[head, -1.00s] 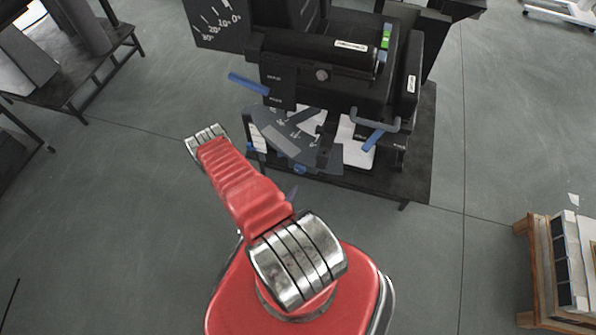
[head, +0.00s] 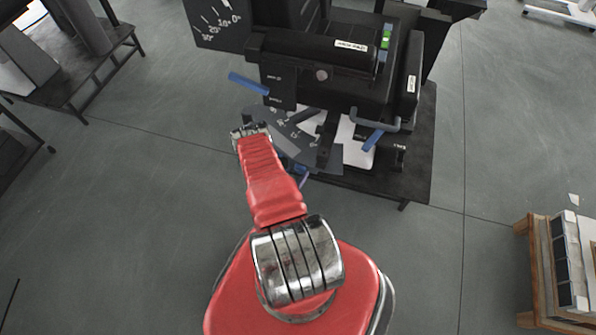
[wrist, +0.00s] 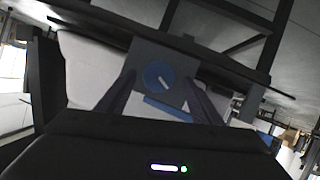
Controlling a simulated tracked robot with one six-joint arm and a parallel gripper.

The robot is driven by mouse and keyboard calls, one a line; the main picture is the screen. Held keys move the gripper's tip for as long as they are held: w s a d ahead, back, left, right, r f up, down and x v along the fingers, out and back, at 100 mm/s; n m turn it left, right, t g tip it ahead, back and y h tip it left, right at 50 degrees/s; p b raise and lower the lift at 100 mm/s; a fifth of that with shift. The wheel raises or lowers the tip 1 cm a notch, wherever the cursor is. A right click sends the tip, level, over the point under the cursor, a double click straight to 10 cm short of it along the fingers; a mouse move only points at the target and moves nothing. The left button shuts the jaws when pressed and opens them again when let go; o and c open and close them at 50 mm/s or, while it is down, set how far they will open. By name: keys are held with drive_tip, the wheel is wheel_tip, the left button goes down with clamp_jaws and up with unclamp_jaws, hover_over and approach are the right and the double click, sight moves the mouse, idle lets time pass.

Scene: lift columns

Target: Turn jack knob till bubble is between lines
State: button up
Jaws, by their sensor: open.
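My gripper (wrist: 161,84) is open, with one dark finger on each side of the knob in the picture. I cannot tell whether the fingers touch it. In the head view, my red arm hides the gripper. A small green level vial (head: 386,38) shows on top of the black machine (head: 320,48). Its bubble and lines are too small to make out.
Blue levers (head: 248,84) stick out of the machine's front and right side. The machine stands on a dark low table (head: 420,150). A wooden stand (head: 537,270) is at the lower right. Open grey floor lies around my base.

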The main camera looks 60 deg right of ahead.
drive_tip(key=shift+x, duration=1.1)
drive_tip(key=shift+c, duration=0.4)
drive_tip(key=c, duration=0.9)
drive_tip(key=shift+w+d, duration=0.15)
drive_tip(key=shift+d, duration=0.1)
drive_tip(key=shift+c, duration=0.4)
drive_tip(key=shift+a, duration=0.2)
drive_tip(key=shift+a, duration=0.1)
